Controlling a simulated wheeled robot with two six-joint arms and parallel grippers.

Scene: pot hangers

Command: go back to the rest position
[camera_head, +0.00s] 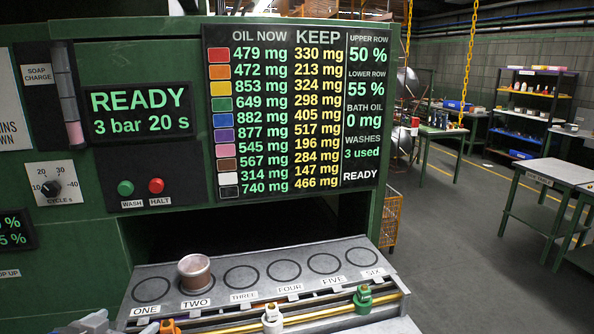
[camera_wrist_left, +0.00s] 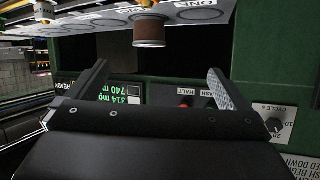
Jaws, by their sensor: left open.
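My left gripper (camera_head: 88,322) shows only in part at the bottom left corner of the head view, in front of the tray's slot ONE. In the left wrist view, which is upside down, the left gripper (camera_wrist_left: 158,80) is open, its two fingers wide apart with nothing between them. A small pinkish-brown pot (camera_head: 195,272) stands upright on slot TWO of the grey tray (camera_head: 150,275). The pot also shows in the left wrist view (camera_wrist_left: 150,33), beyond the fingers and apart from them. My right gripper is not in view.
The green machine (camera_head: 70,240) carries a READY display (camera_head: 140,112), a green WASH button (camera_head: 125,188) and a red HALT button (camera_head: 156,185). A brass rail (camera_head: 320,312) with coloured valves runs before the tray. Tables (camera_head: 545,180) and open floor lie at the right.

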